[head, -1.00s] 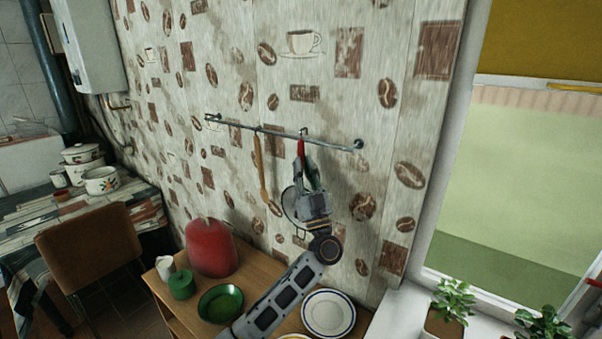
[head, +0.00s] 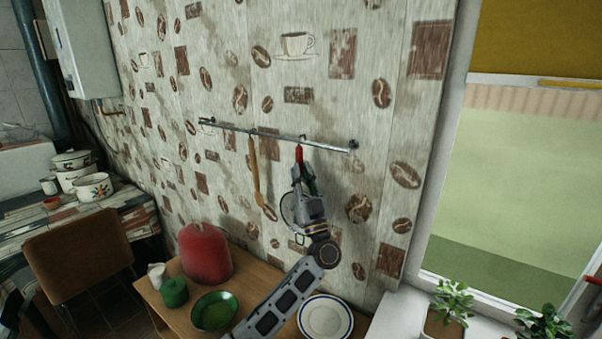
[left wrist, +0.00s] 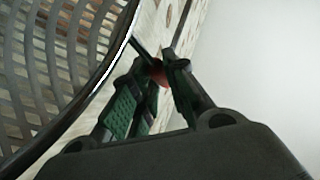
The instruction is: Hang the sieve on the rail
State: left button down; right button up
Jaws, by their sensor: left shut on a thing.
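The sieve (head: 287,206) has a round dark mesh bowl and a red handle (head: 299,154). My left gripper (head: 306,178) is shut on the sieve, close to the wall below the rail (head: 230,127). The handle points up, and its top end is at the rail near a small hook. I cannot tell whether it is caught on it. In the left wrist view the mesh (left wrist: 55,65) fills the left side, and a bit of red shows between the fingers (left wrist: 155,78). My right gripper is not in view.
A wooden utensil (head: 254,170) hangs on the rail to the left of the sieve. Below are a red canister (head: 205,254), a green bowl (head: 214,311) and a white plate (head: 325,317) on a wooden cabinet. Potted plants (head: 451,303) stand on the sill at right.

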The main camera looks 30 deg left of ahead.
pick_arm(q)
jog(key=shift+w+f, duration=0.1)
jog(key=shift+f, duration=0.1)
dwell(0.3)
jog(key=c, duration=1.3)
grip_release()
jog(key=shift+c, duration=0.2)
jog(key=shift+f, duration=0.1)
jog(key=v, duration=1.2)
